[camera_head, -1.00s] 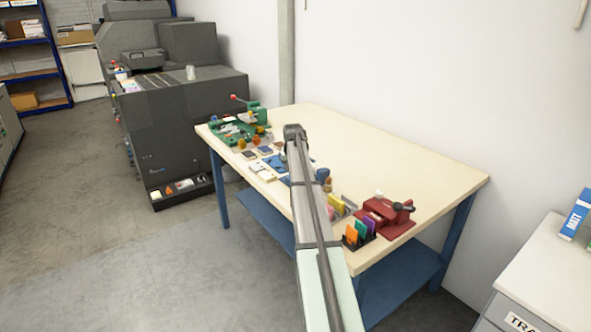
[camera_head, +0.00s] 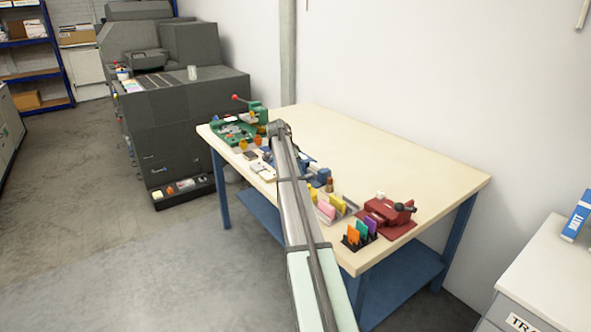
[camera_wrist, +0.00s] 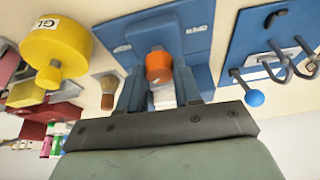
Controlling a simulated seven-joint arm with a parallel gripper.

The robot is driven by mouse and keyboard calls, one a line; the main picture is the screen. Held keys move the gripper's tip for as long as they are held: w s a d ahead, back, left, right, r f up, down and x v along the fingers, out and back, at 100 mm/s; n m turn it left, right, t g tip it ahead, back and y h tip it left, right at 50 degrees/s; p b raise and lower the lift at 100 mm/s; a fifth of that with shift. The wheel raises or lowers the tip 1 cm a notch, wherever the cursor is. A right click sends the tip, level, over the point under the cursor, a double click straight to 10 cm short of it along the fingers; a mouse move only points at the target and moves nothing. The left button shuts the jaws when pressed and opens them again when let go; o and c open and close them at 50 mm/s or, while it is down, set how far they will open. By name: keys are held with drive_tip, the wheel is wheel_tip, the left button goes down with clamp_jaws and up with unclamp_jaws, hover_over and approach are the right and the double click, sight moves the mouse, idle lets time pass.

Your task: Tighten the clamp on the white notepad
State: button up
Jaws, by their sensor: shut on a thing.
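In the wrist view an orange knob (camera_wrist: 158,67) sits between the two fingers of my gripper (camera_wrist: 160,85), which is shut on it. The knob stands in front of a blue fixture (camera_wrist: 185,30) with a label reading upside-down "OPEN". A small whitish patch (camera_wrist: 164,98) shows just below the knob; I cannot tell whether it is the white notepad. In the head view my arm's end hides the gripper and much of the blue fixture on the cream table (camera_head: 400,165).
In the wrist view a yellow pot (camera_wrist: 55,45) and a brush (camera_wrist: 108,92) are left of my gripper. A blue plate with hooks and a blue ball lever (camera_wrist: 254,97) is close right. In the head view a red device (camera_head: 388,212) and a card rack (camera_head: 358,238) stand near the front.

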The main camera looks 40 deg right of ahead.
drive_tip(key=shift+w+m+g+y, duration=0.15)
drive_tip(key=shift+m+g, duration=0.25)
drive_tip(key=shift+m, duration=0.75)
drive_tip(key=shift+m+g+y, duration=0.15)
drive_tip(key=shift+m+g, duration=0.25)
drive_tip(key=shift+m, duration=0.75)
drive_tip(key=o, duration=1)
drive_tip(key=shift+o, duration=0.2)
drive_tip(key=v, duration=1.3)
drive_tip(key=shift+r, duration=0.4)
drive_tip(key=shift+w+a, duration=0.1)
drive_tip(key=shift+w, duration=0.05)
